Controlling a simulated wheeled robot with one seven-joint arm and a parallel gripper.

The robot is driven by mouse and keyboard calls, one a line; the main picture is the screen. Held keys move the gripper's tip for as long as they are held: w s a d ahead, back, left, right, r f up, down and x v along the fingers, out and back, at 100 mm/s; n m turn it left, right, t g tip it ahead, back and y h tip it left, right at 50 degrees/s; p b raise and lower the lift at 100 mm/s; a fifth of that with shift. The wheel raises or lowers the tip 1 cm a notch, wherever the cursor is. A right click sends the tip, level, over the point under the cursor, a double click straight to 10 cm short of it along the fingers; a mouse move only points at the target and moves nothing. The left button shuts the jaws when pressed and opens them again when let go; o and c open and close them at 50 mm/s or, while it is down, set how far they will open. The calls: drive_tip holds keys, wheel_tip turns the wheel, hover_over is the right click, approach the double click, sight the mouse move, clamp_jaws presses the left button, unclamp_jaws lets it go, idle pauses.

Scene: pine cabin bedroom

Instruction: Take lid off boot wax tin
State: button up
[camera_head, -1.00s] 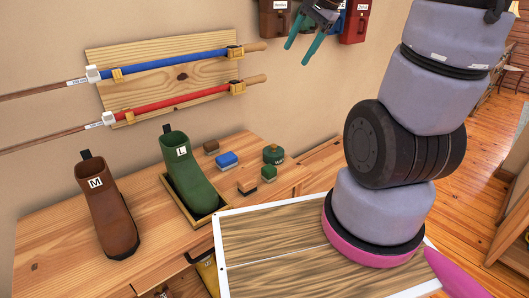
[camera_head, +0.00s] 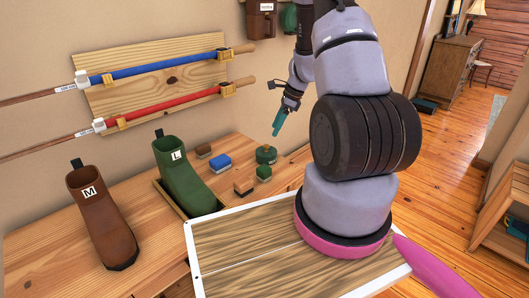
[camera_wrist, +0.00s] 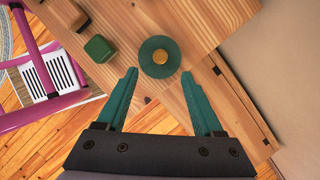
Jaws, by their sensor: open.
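The boot wax tin (camera_head: 265,155) is a small round green tin on the wooden bench top, near its right end. In the wrist view the tin (camera_wrist: 159,57) shows from above as a green disc with a yellow-gold knob in the middle. The lid (camera_wrist: 158,68) appears to sit on it. My gripper (camera_head: 276,134) hangs above and slightly right of the tin, with teal fingers pointing down. In the wrist view my gripper (camera_wrist: 168,73) is open and empty, its fingertips apart on either side below the tin, not touching it.
The green boot (camera_head: 182,172) in a tray and the brown boot (camera_head: 100,215) stand to the left. The bench edge lies close to the tin.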

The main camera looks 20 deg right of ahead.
sight(267, 145)
drive_tip(key=x, duration=0.8)
clamp_jaws()
